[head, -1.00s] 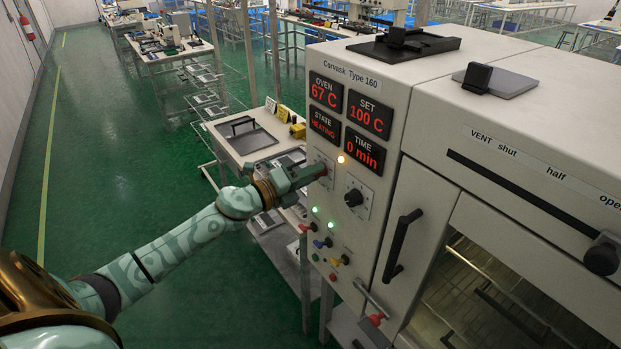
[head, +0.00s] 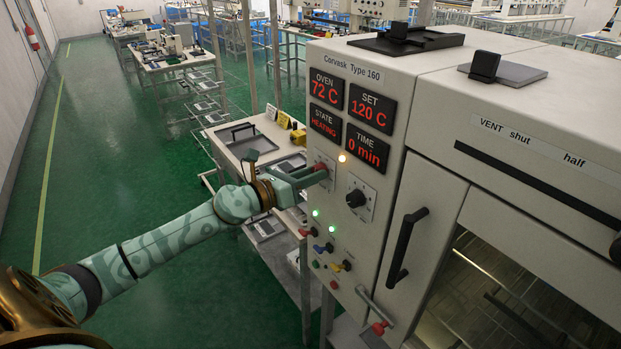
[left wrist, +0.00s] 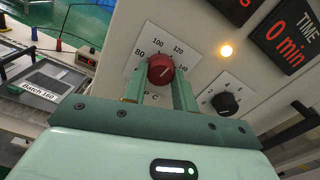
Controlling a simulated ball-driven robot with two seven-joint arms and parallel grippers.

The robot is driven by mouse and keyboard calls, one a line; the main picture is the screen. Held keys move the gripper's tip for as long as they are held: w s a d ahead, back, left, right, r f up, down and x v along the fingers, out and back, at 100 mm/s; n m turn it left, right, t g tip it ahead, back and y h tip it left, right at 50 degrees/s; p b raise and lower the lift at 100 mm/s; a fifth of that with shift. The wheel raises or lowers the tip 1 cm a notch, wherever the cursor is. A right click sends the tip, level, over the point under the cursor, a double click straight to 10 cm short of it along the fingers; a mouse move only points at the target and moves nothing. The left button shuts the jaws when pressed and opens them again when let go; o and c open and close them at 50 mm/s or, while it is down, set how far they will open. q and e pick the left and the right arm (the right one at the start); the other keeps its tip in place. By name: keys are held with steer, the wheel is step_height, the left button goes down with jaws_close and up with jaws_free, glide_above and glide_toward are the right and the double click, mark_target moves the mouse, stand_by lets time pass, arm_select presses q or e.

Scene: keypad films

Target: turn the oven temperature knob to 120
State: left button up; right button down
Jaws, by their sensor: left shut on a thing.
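The red temperature knob (left wrist: 161,69) sits on a white dial plate marked 80, 100, 120 and 140. In the left wrist view its white pointer line tilts up and right, towards the 120 side. My left gripper (left wrist: 160,84) is shut on the knob, one finger on each side. In the head view my left gripper (head: 314,174) reaches the oven front from the left, and a little of the red knob (head: 321,167) shows there. The set display (head: 371,108) reads 120 C. The oven display (head: 326,88) reads 72 C. My right gripper is not in view.
A black timer knob (head: 356,198) is right of the red knob. Lit green lamps, coloured plugs and a red-ended lever (head: 379,327) are below. The oven door handle (head: 406,246) stands out further right. A side table (head: 222,137) is behind my left arm.

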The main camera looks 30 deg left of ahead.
arm_select(q)
steer(key=shift+f+m, duration=0.15)
steer(key=shift+m, duration=0.45)
steer(key=o, duration=1)
steer(key=shift+c, duration=0.2)
steer(key=shift+s, duration=0.1)
steer(key=b+v, duration=0.4)
steer(key=v, duration=1.2)
